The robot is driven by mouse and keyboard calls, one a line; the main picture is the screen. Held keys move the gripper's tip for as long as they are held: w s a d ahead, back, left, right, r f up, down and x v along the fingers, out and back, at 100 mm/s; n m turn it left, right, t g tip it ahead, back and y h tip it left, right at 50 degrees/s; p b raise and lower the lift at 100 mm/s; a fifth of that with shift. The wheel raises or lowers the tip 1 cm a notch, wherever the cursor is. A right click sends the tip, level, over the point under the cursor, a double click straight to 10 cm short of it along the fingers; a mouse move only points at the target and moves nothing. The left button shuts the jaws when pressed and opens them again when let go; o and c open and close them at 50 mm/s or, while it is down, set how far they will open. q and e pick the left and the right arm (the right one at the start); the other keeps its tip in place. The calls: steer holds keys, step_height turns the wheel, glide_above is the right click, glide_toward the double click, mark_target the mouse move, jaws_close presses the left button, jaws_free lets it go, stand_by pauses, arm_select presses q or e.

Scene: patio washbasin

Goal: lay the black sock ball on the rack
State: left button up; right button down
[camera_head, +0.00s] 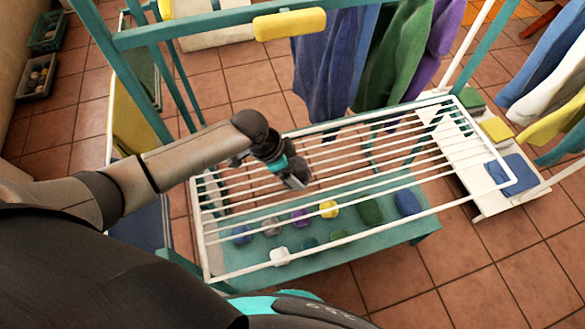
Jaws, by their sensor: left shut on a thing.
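The white wire rack (202,240) lies flat in front of me, its bars running across the view. My left gripper (295,181) is over the left-middle part of the rack, pointing down. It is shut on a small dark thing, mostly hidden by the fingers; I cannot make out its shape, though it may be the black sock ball. Whether it touches the bars cannot be told. No other black ball shows clearly. My right gripper is not in view.
Clothes (395,65) hang behind. A white bench (480,190) with folded cloths stands right. The rack's far right is bare.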

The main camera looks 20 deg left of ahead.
arm_select(q)
steer(key=o, duration=1)
steer(key=shift+f, duration=0.1)
steer(key=shift+r, duration=0.35)
steer(key=p+v, duration=0.2)
steer(key=v, duration=0.9)
steer(key=shift+r+p, duration=0.3)
steer(key=shift+p, duration=0.1)
steer(key=shift+s+a, duration=0.1)
steer(key=shift+s, duration=0.05)
